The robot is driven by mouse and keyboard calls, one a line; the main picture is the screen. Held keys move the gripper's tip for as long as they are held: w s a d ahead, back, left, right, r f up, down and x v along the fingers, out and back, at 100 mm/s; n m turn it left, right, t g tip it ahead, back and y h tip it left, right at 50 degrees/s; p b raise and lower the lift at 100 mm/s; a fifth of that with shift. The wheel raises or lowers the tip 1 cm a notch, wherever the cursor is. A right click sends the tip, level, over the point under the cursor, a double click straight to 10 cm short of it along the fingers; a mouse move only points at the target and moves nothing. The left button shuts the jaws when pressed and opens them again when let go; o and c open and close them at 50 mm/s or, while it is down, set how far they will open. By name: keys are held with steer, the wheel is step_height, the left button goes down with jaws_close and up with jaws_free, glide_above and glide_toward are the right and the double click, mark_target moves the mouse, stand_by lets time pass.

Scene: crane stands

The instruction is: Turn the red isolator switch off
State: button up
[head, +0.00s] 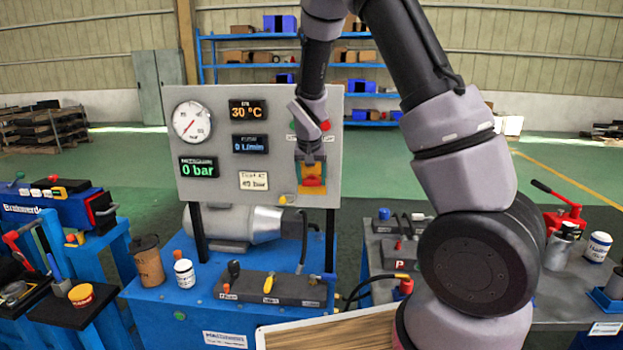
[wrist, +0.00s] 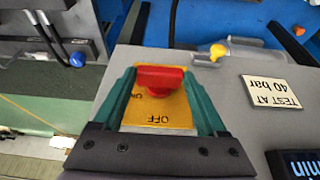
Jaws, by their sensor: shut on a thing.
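The red isolator switch (wrist: 160,78) is a red handle on a yellow plate (wrist: 175,112) marked OFF and, partly hidden, ON. In the wrist view the handle lies crosswise between my green fingers, and the OFF mark is nearer my gripper's body. My gripper (wrist: 160,88) is shut on the handle, with one finger at each end. In the head view the red handle (head: 313,182) shows at the lower right of the grey panel (head: 210,98), below my gripper (head: 311,167), which partly hides the plate.
The panel carries a round gauge (head: 191,121), lit displays and a white card (head: 253,180). A small yellow lever (head: 286,199) is below left of the switch. A blue bench (head: 190,310) beneath holds a motor, a brown cup (head: 148,262) and a valve block (head: 270,288).

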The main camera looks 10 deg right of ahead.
mark_target(304, 184)
steer(key=shift+a, duration=0.1)
steer(key=h, duration=0.2)
steer(key=a+n+g+h, duration=0.1)
steer(key=h, duration=0.1)
steer(key=shift+w+f, duration=0.1)
steer(key=shift+w, duration=0.1)
steer(key=h, duration=0.2)
steer(key=g+h, duration=0.1)
steer(key=h, duration=0.1)
steer(key=shift+w+a+f+n, duration=0.15)
steer(key=shift+a+f+n, duration=0.1)
steer(key=shift+a+n, duration=0.15)
steer(key=h, duration=0.3)
steer(key=n+h, duration=0.1)
steer(key=shift+w+a+f+g, duration=0.1)
steer(key=shift+a+f+g, duration=0.2)
steer(key=shift+f+g, duration=0.1)
steer(key=shift+a+f+n+h, duration=0.15)
steer(key=shift+n+h, duration=0.1)
steer(key=shift+h, duration=0.5)
steer(key=shift+d+f+n+h, duration=0.1)
steer(key=shift+f+n+h, duration=0.15)
steer(key=shift+h, duration=0.45)
steer(key=shift+a+f+n+h, duration=0.1)
steer(key=shift+n+h, duration=0.2)
steer(key=shift+h, duration=0.45)
steer(key=o, duration=1.3)
